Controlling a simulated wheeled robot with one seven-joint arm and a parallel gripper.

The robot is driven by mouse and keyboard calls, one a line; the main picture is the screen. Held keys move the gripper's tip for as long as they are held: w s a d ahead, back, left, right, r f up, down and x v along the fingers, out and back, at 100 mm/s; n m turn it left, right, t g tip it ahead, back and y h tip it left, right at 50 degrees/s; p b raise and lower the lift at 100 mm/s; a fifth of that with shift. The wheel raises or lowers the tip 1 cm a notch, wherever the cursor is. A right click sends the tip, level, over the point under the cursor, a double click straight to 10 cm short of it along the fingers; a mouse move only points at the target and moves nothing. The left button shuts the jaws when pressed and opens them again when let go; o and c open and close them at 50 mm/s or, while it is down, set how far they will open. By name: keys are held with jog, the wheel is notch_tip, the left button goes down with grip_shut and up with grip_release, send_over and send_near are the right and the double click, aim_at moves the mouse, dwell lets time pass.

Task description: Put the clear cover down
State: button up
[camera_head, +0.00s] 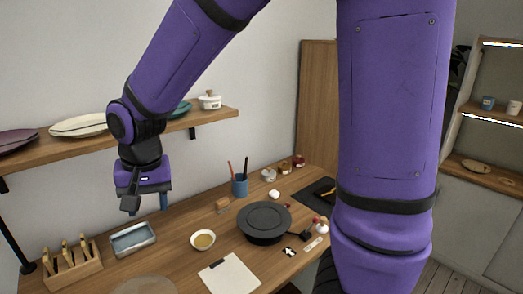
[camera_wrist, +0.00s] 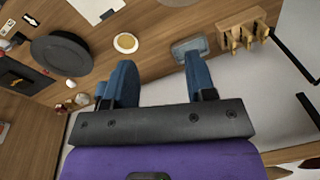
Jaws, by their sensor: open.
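A round, pale see-through piece (camera_head: 145,286), probably the clear cover, lies at the table's front edge, cut off by the bottom of the head view. It also shows at the top edge of the wrist view (camera_wrist: 180,2). My gripper (camera_head: 146,203) hangs above the left part of the table, behind that piece and above the glassy rectangular tray (camera_head: 133,240). In the wrist view my gripper (camera_wrist: 161,78) has its two blue fingers wide apart with nothing between them. The tray (camera_wrist: 190,48) shows beyond the right fingertip.
A wooden rack (camera_head: 73,268) stands left of the tray. A bowl (camera_head: 203,240), dark round pan (camera_head: 264,224), white sheet (camera_head: 230,274) and pen cup (camera_head: 239,186) are to the right. A wall shelf (camera_head: 75,152) with dishes is close to my arm.

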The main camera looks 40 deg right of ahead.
jog(key=s+d+r+n+t, duration=0.3)
jog(key=s+d+r, duration=0.9)
jog(key=s+d, duration=0.4)
jog(key=shift+s+r+n+t+h, duration=0.2)
jog(key=shift+s+n+t+h, duration=0.1)
jog(key=shift+s+t+h, duration=0.15)
dwell(0.4)
